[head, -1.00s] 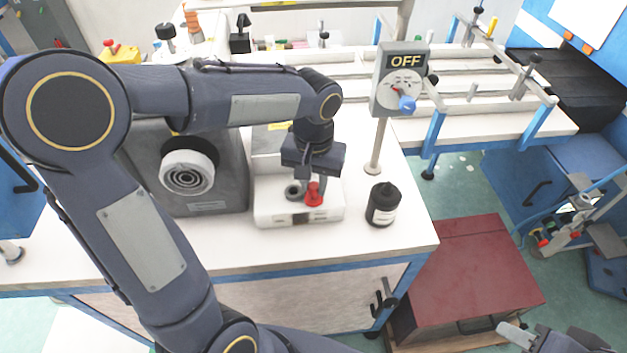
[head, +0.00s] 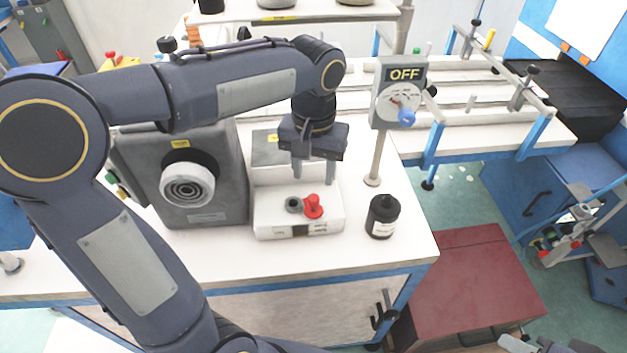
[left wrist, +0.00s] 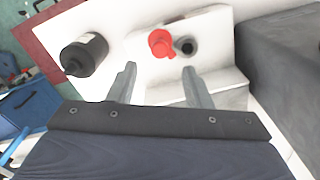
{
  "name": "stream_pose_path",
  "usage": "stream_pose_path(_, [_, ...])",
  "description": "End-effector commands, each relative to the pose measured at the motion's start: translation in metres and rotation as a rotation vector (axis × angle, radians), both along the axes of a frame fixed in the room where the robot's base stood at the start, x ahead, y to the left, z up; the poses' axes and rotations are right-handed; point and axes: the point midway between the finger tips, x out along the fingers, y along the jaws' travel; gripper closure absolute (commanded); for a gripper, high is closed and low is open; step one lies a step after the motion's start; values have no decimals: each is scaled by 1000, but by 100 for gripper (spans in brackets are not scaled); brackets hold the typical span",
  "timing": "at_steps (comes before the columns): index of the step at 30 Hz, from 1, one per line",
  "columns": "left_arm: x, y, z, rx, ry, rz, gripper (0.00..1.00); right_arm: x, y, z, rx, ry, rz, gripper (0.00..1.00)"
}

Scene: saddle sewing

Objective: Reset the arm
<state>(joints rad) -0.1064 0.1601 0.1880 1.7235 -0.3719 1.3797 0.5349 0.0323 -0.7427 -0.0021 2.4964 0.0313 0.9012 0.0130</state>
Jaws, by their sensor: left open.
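My left gripper (head: 314,172) is open and empty, with its fingers pointing down above the white stepped block (head: 270,222) on the table. In the left wrist view the two fingers of my left gripper (left wrist: 157,82) stand apart with nothing between them. A red knob-like part (head: 313,206) sits on the block next to a grey ring (head: 293,204), below the fingers and clear of them. The red part (left wrist: 162,42) also shows beyond the fingertips in the left wrist view. My right gripper (head: 520,344) is only partly visible at the bottom right edge.
A black bottle (head: 383,217) stands right of the block. A post carries an OFF switch box (head: 400,92) with a blue knob. A grey machine (head: 205,205) stands left of the block. A dark red cabinet (head: 465,275) is on the floor at right.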

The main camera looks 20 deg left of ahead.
Motion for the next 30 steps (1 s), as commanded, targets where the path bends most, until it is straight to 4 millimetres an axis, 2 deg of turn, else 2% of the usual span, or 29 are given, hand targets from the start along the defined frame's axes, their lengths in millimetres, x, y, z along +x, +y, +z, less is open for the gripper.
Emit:
stream_pose_path(4, [0, 0, 6, 0, 1, 0, 55, 0, 0, 0, 0, 0, 0, 64])
stream_pose_path(16, [0, 0, 6, 0, 1, 0, 55, 0, 0, 0, 0, 0, 0, 64])
stream_pose_path(19, [-6, 3, 7, -11, -10, 0, 55, 0, 0, 0, 0, 0, 0, 64])
stream_pose_path(23, [-34, 14, 8, -62, -63, -7, 55, 0, 0, 0, 0, 0, 0, 64])
stream_pose_path(27, [-83, 24, 1, -159, -177, -14, 55, 0, 0, 0, 0, 0, 0, 64])
stream_pose_path(30, [-115, 24, -10, -226, -274, -13, 55, 0, 0, 0, 0, 0, 0, 64])
